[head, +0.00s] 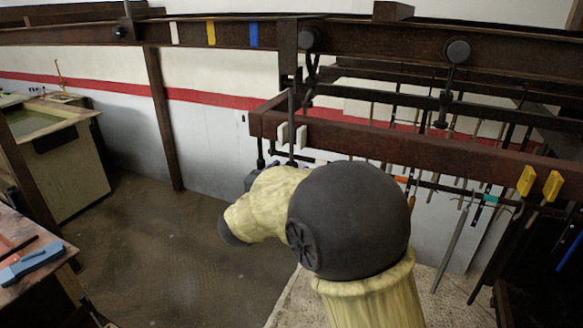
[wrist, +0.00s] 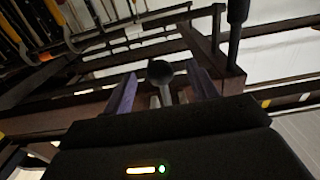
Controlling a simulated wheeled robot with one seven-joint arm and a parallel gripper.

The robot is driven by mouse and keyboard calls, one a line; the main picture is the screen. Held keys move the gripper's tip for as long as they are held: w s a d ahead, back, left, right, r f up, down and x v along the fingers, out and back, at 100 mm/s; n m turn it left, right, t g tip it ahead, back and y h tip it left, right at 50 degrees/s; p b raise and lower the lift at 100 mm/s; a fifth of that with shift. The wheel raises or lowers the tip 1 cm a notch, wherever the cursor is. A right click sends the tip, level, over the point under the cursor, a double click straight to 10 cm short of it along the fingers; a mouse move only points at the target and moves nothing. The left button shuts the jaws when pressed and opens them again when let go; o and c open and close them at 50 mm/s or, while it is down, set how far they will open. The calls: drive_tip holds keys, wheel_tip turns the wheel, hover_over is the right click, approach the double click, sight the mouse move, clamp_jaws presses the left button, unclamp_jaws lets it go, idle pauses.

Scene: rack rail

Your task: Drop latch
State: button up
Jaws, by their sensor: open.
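In the wrist view my gripper (wrist: 161,78) is open, with a finger on each side of a dark round knob (wrist: 160,71). The knob appears between or just beyond the fingertips, and I cannot tell whether either touches it. This looks like the latch's handle, but its lower part is hidden by my gripper. In the head view a dark upright rod (head: 291,122) stands at the left end of the rusty front rail (head: 400,147), between two white marks (head: 301,137).
A long overhead beam (head: 200,34) crosses the top, with dark round rollers (head: 457,50) and colored marks on it. Two yellow marks (head: 526,180) sit on the front rail's right end. Tools hang behind the rail. A workbench (head: 25,265) stands at left; the floor between is clear.

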drive_tip(key=v, duration=0.4)
drive_tip(key=shift+w, duration=0.1)
